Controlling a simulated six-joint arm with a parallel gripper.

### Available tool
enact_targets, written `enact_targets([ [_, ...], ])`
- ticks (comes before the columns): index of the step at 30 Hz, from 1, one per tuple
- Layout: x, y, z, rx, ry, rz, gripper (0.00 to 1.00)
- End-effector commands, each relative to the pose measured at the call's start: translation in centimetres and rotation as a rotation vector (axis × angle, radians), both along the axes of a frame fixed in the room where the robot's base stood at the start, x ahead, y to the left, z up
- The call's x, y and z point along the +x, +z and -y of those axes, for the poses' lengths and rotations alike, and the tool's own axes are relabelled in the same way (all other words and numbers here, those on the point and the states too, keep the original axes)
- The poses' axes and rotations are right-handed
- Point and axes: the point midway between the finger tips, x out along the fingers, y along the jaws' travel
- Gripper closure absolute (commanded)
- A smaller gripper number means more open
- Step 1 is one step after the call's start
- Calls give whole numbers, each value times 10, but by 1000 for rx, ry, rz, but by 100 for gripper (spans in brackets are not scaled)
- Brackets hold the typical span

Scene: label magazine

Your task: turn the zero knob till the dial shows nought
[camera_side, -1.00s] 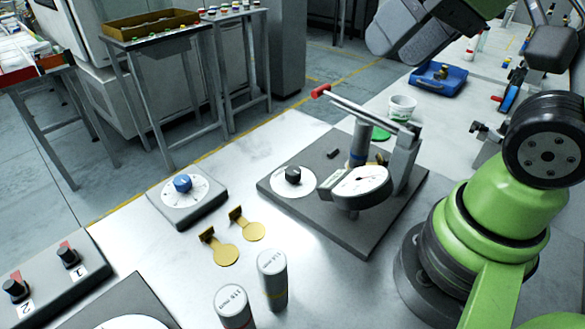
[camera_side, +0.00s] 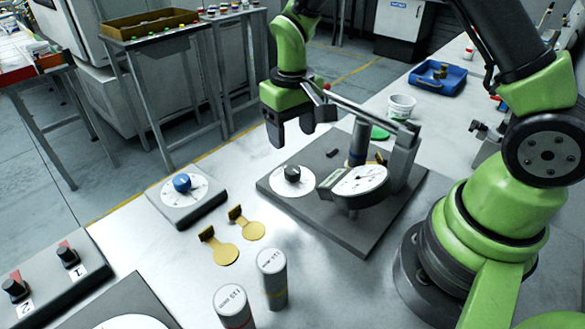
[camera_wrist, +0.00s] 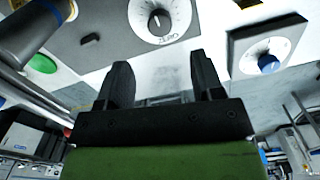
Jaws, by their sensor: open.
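The zero knob (camera_side: 292,174) is a black knob on a white disc, set on the dark grey base plate (camera_side: 350,236). It shows at the top of the wrist view (camera_wrist: 159,17), with lettering on its disc that reads ZERO. The round white dial (camera_side: 362,180) is tilted on the stand to the right of the knob; its reading is too small to tell. My gripper (camera_side: 291,137) is open and empty, pointing down above and behind the knob in the side view. Its two black fingers also show in the wrist view (camera_wrist: 163,78), apart from the knob.
A grey box with a blue knob (camera_side: 182,183) stands left of the base plate. The stand's lever with a red end reaches close to my gripper. Two brass tags (camera_side: 224,253) and two grey cylinders (camera_side: 271,280) are in front. A white cup (camera_side: 401,107) is behind.

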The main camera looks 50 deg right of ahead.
Motion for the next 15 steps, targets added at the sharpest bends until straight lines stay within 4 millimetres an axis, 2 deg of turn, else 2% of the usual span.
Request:
enact_targets([
  [15, -1, -83, 0, 0, -2, -4, 39],
])
